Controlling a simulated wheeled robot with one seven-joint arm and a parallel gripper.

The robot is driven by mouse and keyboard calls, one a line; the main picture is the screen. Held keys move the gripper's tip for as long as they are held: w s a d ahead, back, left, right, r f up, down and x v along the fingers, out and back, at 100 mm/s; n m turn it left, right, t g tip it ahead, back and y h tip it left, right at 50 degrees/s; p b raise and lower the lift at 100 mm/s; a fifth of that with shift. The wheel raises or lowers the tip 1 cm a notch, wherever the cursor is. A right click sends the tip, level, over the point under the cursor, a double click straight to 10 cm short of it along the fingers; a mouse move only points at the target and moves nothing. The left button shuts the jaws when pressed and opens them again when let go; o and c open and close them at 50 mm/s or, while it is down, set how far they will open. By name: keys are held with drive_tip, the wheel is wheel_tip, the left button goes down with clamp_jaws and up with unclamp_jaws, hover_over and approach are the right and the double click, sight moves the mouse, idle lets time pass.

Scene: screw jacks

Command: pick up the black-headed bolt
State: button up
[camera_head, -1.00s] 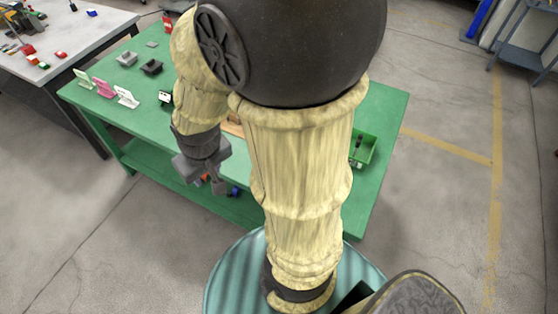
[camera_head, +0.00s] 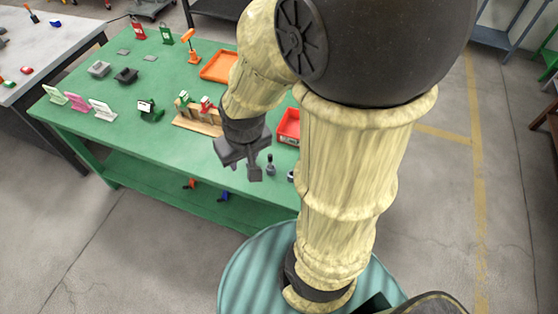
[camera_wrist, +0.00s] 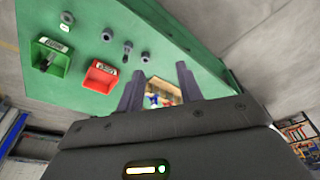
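My gripper (camera_head: 254,172) hangs over the front part of the green table in the head view. In the wrist view its two fingers (camera_wrist: 160,84) stand apart with nothing between them. Small dark grey upright parts stand near the table edge. One (camera_head: 270,164) shows just right of my gripper in the head view, with another (camera_head: 290,176) by my arm. The wrist view shows several of them, including a taller one (camera_wrist: 128,47). A dark piece (camera_wrist: 46,64) lies in a green bin. I cannot tell which of these is the black-headed bolt.
The green table (camera_head: 75,113) holds a red bin (camera_head: 289,127), an orange tray (camera_head: 219,66), a wooden rack (camera_head: 196,124) and small signs (camera_head: 78,101). The green bin (camera_wrist: 57,55) sits beside the red one in the wrist view.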

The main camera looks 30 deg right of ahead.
drive_tip(key=shift+o, duration=0.6)
drive_tip(key=w+d+f+g, duration=0.1)
drive_tip(key=w+d+f, duration=0.3)
drive_tip(key=w+d, duration=0.2)
drive_tip(key=w+d+f+n+g+p, duration=0.1)
drive_tip(key=w+d+f, duration=0.4)
drive_tip(key=d, duration=0.3)
drive_tip(key=shift+w+d+f+g, duration=0.15)
drive_tip(key=shift+w+f+g, duration=0.15)
drive_tip(key=shift+w, duration=0.5)
